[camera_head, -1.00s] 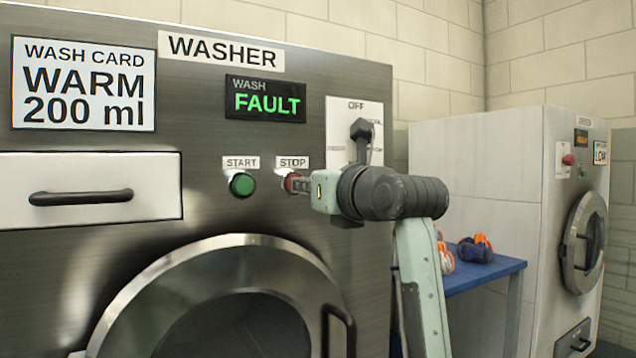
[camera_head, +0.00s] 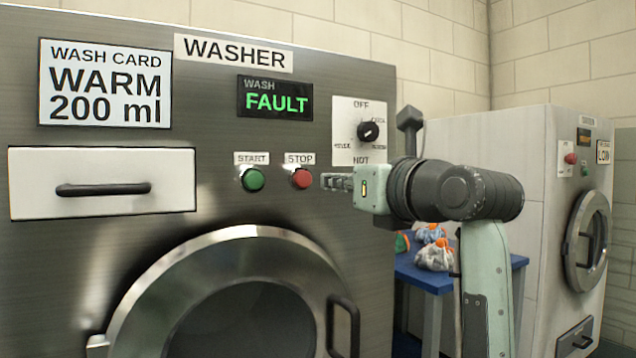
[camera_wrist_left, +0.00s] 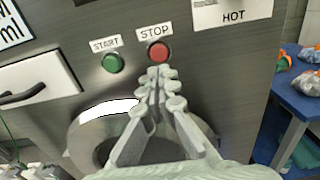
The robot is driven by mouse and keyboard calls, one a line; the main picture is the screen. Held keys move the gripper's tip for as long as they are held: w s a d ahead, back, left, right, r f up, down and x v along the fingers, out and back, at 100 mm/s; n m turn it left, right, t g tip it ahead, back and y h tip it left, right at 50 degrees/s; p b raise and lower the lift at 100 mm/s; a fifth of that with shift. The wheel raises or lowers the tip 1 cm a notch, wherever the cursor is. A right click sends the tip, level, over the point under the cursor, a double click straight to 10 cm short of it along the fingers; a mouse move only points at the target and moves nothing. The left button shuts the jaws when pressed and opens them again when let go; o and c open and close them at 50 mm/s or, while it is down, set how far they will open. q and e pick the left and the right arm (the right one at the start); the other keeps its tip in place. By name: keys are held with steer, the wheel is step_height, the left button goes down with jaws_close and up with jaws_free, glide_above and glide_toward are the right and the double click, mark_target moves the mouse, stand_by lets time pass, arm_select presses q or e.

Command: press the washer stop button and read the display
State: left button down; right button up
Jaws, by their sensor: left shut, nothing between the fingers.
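The washer (camera_head: 110,245) has a red stop button (camera_head: 302,178) under a STOP label, right of a green start button (camera_head: 253,179). In the left wrist view the shut fingertips (camera_wrist_left: 162,72) lie just below the red button (camera_wrist_left: 159,51), which is fully visible. My right gripper is not in view.
A dial (camera_head: 368,131) sits above and right of the buttons. A white drawer (camera_head: 100,182) and the round door (camera_head: 235,300) are on the washer front. A blue table (camera_head: 425,275) with bags (camera_head: 435,255) and a second machine (camera_head: 545,190) stand at the right.

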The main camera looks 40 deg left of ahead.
arm_select(q)
steer(key=v, duration=0.5)
steer(key=shift+d, duration=0.3)
